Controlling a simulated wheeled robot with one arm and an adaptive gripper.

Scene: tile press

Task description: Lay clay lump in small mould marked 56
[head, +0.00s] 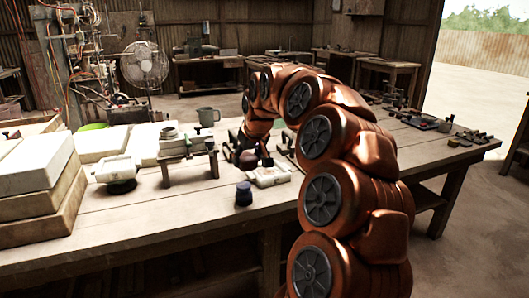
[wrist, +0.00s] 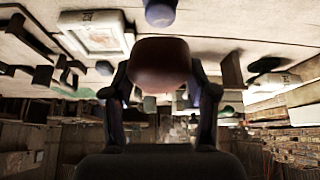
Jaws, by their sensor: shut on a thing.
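My gripper (wrist: 160,85) is shut on the brown clay lump (wrist: 160,62), with one finger on each side of it. The wrist picture looks upside down. In the head view the lump (head: 248,160) hangs above the table, left of a small white mould (head: 268,176) with a rectangular hollow. That mould also shows at the upper left of the wrist view (wrist: 93,40), apart from the lump. No number is readable on it, so I cannot tell if it is the one marked 56. My arm hides part of the table behind the gripper.
A small press-like stand (head: 188,155), a white block on a round base (head: 117,170) and stacked pale slabs (head: 35,185) are to the left. The front tabletop is clear.

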